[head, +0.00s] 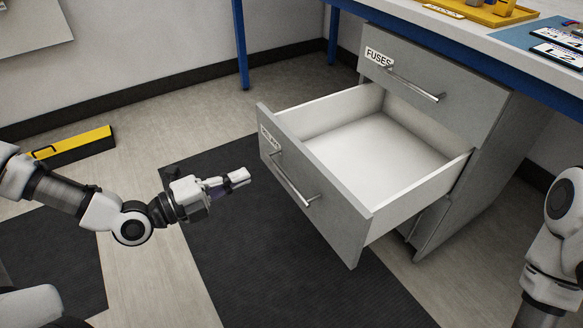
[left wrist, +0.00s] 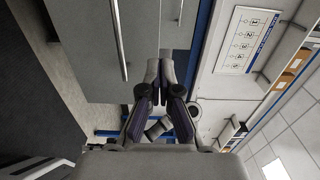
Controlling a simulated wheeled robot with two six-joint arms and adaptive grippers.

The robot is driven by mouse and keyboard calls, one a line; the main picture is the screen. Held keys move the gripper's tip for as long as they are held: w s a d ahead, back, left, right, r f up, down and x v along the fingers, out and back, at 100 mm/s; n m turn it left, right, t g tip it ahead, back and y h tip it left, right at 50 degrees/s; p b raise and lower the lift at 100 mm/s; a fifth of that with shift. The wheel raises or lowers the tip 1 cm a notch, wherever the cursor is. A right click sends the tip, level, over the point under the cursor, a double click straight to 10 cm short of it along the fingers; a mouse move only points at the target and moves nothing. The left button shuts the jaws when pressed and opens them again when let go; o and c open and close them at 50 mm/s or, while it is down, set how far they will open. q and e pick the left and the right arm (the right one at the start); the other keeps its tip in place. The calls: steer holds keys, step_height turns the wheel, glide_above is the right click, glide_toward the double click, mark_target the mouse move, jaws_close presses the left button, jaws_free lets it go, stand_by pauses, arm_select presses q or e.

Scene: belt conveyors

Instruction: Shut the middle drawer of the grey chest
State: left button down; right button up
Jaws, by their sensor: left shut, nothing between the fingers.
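The grey chest (head: 500,120) stands under the workbench. Its middle drawer (head: 330,215) is pulled far out and looks empty inside. The drawer's grey front has a bar handle (head: 295,180) and a small label too slanted to read. My left gripper (head: 238,177) is shut and empty, left of the drawer front and apart from it, with its fingers pointing towards it. In the left wrist view the shut fingers (left wrist: 160,75) point at grey drawer fronts with bar handles (left wrist: 121,42). My right arm shows at the right edge of the head view; its gripper is out of the picture.
The top drawer (head: 430,85), labelled FUSES, is shut. The lower part of the chest is mostly hidden by the open drawer. A workbench (head: 480,35) with blue edge and legs is above. Dark mats (head: 225,225) cover the floor; a yellow-and-black block (head: 75,150) lies at left.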

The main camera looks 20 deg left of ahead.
mark_target(302, 153)
arm_select(q)
steer(key=b+x, duration=0.2)
steer(key=x, duration=0.1)
steer(key=b+x, duration=0.3)
steer(key=x, duration=0.1)
steer(key=b+x, duration=0.2)
steer(key=x, duration=0.2)
steer(key=shift+d+f+b, duration=0.2)
steer(key=shift+f+b, duration=0.1)
steer(key=shift+w+d+r, duration=0.15)
steer(key=shift+w+d, duration=0.2)
steer(key=shift+w, duration=0.2)
steer(key=shift+r, duration=0.1)
steer(key=shift+w, duration=0.1)
